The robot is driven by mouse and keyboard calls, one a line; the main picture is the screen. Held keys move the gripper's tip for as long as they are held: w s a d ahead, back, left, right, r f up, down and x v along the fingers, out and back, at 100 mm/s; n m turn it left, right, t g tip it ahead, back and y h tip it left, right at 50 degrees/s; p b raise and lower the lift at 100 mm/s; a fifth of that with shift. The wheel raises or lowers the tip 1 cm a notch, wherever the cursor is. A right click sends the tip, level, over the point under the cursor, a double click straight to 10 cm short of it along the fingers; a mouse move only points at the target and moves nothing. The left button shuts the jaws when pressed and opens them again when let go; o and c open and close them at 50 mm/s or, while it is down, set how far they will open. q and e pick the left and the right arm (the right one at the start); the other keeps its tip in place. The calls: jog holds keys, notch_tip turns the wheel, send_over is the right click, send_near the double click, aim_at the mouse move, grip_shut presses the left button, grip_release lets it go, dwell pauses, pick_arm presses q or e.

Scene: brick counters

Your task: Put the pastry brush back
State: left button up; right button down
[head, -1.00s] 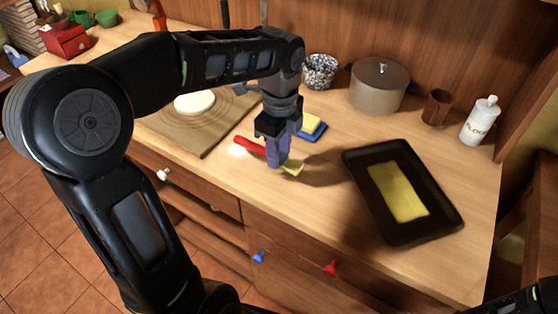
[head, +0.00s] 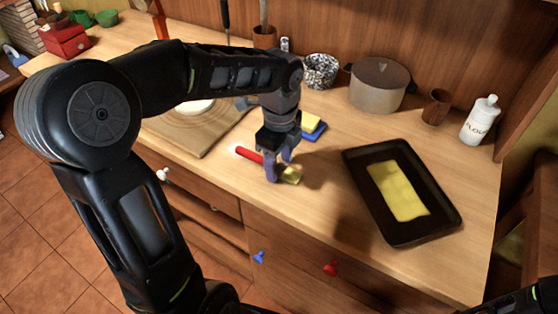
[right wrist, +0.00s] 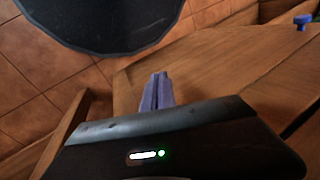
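The pastry brush (head: 249,154) lies on the wooden counter in the head view, with its red handle to the left and its yellowish bristle end to the right. My left gripper (head: 279,168) is above it and straddles its middle. The fingers look spread, one on the near side and one on the far side, and they partly hide the brush. An empty-looking brown cup (head: 437,107) stands at the back right. My right gripper (right wrist: 157,91) is shut and empty in the right wrist view, away from the brush.
A black tray (head: 446,221) with a yellow slab is on the right. A pot (head: 378,86), a speckled bowl (head: 320,71), a white bottle (head: 479,120) and a brown holder with a utensil (head: 264,37) line the back. A blue-yellow sponge (head: 313,127) is close behind my left gripper.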

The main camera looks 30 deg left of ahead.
aim_at(279, 168)
pick_arm(q)
jog(key=shift+r, duration=0.15)
notch_tip(279, 168, up, 12)
jog(key=shift+p, duration=0.7)
dwell(0.7)
